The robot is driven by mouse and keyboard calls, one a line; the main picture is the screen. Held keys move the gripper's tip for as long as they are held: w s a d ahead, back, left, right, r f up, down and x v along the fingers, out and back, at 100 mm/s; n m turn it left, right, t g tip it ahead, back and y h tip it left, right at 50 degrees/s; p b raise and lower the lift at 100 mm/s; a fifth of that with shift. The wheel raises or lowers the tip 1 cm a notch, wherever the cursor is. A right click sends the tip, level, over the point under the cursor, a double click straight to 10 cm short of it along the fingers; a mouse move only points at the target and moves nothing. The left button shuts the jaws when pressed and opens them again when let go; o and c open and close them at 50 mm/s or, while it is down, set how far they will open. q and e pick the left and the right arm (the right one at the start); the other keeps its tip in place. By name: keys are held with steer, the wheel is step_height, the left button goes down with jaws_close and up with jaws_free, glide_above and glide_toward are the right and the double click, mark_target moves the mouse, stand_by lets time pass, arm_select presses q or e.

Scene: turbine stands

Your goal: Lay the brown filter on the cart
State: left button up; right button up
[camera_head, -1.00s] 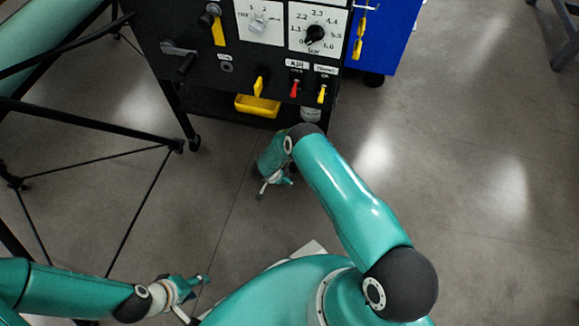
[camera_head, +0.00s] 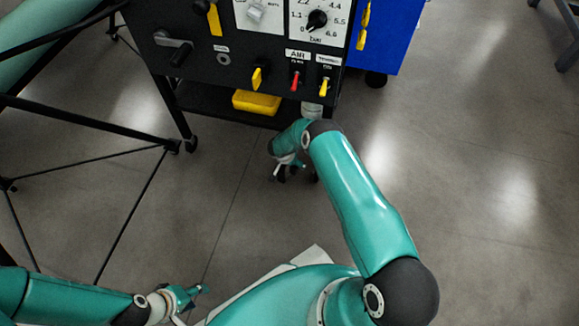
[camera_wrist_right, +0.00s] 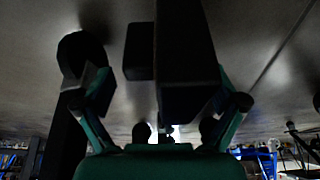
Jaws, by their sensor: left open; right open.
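No brown filter shows in either view, and I cannot make out a cart with certainty. My left gripper (camera_head: 191,297) is open at the lower left of the head view, over bare floor, with nothing seen in it. My right gripper (camera_head: 292,172) is open near the middle of the head view, in front of and below the control panel, partly hidden by its own wrist. In the right wrist view, its two fingers (camera_wrist_right: 166,105) stand apart. Dark blocky shapes (camera_wrist_right: 185,60) show between and above them, too dark to identify.
A black control panel (camera_head: 270,72) with dials, levers and switches stands ahead, with a yellow bin (camera_head: 257,102) low beneath it. A blue cabinet (camera_head: 392,38) is right of it. A black tubular frame (camera_head: 85,120) stands at left. The floor (camera_head: 480,200) at right is clear.

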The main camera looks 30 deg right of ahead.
steer(key=c, duration=1.4)
steer(key=shift+r, duration=0.1)
